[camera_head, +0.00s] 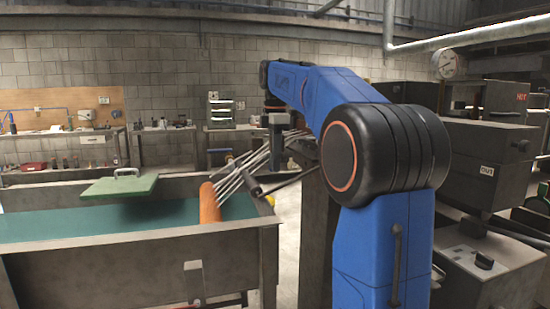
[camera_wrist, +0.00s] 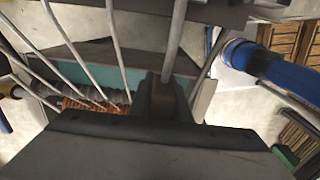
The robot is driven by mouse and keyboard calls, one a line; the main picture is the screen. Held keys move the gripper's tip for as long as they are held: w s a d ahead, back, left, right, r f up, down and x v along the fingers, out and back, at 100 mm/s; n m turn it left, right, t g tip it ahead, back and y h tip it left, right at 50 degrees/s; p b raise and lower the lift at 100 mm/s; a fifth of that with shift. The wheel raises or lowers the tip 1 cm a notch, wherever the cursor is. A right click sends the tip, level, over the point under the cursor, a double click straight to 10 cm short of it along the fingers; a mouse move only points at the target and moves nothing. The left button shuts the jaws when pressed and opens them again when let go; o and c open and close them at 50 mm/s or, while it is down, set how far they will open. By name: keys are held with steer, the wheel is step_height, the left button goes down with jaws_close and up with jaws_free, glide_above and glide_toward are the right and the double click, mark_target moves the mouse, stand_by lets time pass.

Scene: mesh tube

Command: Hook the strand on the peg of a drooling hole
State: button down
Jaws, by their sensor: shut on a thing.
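Several pale strands (camera_head: 252,167) run in a slanting bundle from an orange roll (camera_head: 208,203) up toward the dark machine parts near my arm. In the wrist view, separate strands (camera_wrist: 118,45) fan across the upper left, and the orange piece (camera_wrist: 85,104) shows below them. My gripper (camera_wrist: 167,98) is shut on one strand (camera_wrist: 176,45), which runs straight up from between the jaws. In the head view my gripper (camera_head: 278,125) is small and dark near the upper end of the bundle. I cannot make out a drooling hole or its peg in either view.
A trough with a green-blue bed (camera_head: 100,221) fills the left, with a green handled lid (camera_head: 120,186) over it. A dark rod with a black knob (camera_head: 254,187) sticks out near the strands. Grey machine boxes (camera_head: 488,160) stand right. Workbenches line the back wall.

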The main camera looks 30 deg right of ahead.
steer(key=shift+f, duration=2.2)
stand_by(2.0)
steer(key=c, duration=1.6)
jaws_free()
step_height(320, 180, up, 12)
